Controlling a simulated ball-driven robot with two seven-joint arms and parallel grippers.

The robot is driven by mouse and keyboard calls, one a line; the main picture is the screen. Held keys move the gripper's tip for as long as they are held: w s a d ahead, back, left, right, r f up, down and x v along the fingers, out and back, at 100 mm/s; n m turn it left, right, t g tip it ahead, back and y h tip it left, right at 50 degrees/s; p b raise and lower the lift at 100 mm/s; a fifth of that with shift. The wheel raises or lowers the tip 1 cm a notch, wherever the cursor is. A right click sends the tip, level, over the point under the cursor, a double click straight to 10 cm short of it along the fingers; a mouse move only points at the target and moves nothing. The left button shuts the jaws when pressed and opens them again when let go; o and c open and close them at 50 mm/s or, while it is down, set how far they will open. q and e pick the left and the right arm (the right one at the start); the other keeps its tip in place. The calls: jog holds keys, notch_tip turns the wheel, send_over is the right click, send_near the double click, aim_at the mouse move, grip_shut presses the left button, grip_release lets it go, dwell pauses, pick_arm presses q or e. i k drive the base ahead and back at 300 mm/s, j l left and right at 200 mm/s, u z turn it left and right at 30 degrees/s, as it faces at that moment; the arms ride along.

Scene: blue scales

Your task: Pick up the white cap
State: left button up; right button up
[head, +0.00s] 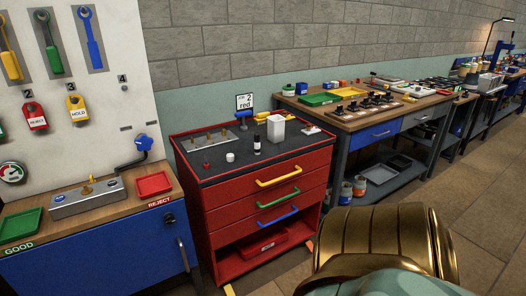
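A small white round piece (230,157), which looks like the white cap, sits on the dark top of the red tool cabinet (228,196), left of a small dark bottle (257,145). The bottle is upright and has a white top. A larger white open container (276,129) stands behind and to the right of the bottle. Neither of my grippers shows. A gold and teal part of my own body fills the bottom right of the head view and hides the floor there.
A blue bench (100,252) with green and red trays adjoins at left. A workbench (345,124) stands at right.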

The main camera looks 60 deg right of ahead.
aim_at(230, 157)
jog(key=z, duration=1.8)
jog(key=i+l, duration=0.1)
jog(key=i, duration=0.15)
